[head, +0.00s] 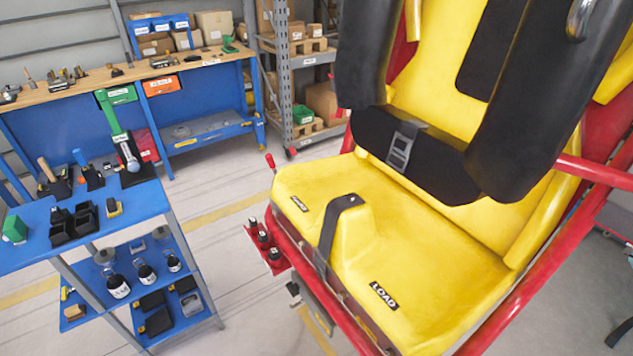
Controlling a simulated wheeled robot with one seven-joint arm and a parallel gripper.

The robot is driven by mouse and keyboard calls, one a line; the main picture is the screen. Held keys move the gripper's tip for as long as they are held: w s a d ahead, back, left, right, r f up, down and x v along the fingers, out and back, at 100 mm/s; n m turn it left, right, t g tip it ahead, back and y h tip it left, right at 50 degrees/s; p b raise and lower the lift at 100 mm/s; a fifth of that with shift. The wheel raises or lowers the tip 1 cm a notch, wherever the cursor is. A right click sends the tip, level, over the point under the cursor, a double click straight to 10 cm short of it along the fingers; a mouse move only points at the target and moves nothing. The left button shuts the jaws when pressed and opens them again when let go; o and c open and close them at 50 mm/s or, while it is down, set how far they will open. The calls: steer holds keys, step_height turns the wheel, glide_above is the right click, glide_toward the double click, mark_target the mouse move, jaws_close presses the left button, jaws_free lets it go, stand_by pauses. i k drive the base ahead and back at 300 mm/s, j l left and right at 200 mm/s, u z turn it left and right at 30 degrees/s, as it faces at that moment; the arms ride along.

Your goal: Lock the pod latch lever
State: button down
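The yellow ride seat (400,240) fills the right half of the head view, inside a red frame. A small lever with a red knob (270,160) stands upright at the seat's left rear edge; I cannot tell for sure that it is the pod latch lever, nor whether it is locked. A red bracket (265,247) with several black knobs is on the seat's left side. A black knob or fitting (292,288) sits below it. The black padded shoulder restraint (535,95) hangs over the seat. My gripper is not in view.
A blue tool cart (140,205) with tools and bottles stands at the left. A blue workbench (60,130) and a grey shelf rack (285,90) are behind. Grey floor (225,185) with yellow lines is clear between cart and seat.

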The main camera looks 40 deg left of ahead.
mark_target(269, 158)
steer(key=l+u, duration=1.2)
steer(key=j+u, duration=0.1)
steer(key=u, duration=0.85)
steer(key=i+j+u, duration=0.3)
steer(key=i+u, duration=0.3)
steer(key=i+j, duration=0.15)
steer(key=i, duration=0.25)
steer(key=i+j+u, duration=0.1)
steer(key=i, duration=0.35)
steer(key=i+j, duration=0.15)
steer(key=i, duration=0.25)
steer(key=i+j+z, duration=0.2)
steer(key=i+z, duration=0.3)
steer(key=i+j+z, duration=0.35)
steer(key=z, duration=0.15)
steer(key=i, duration=0.05)
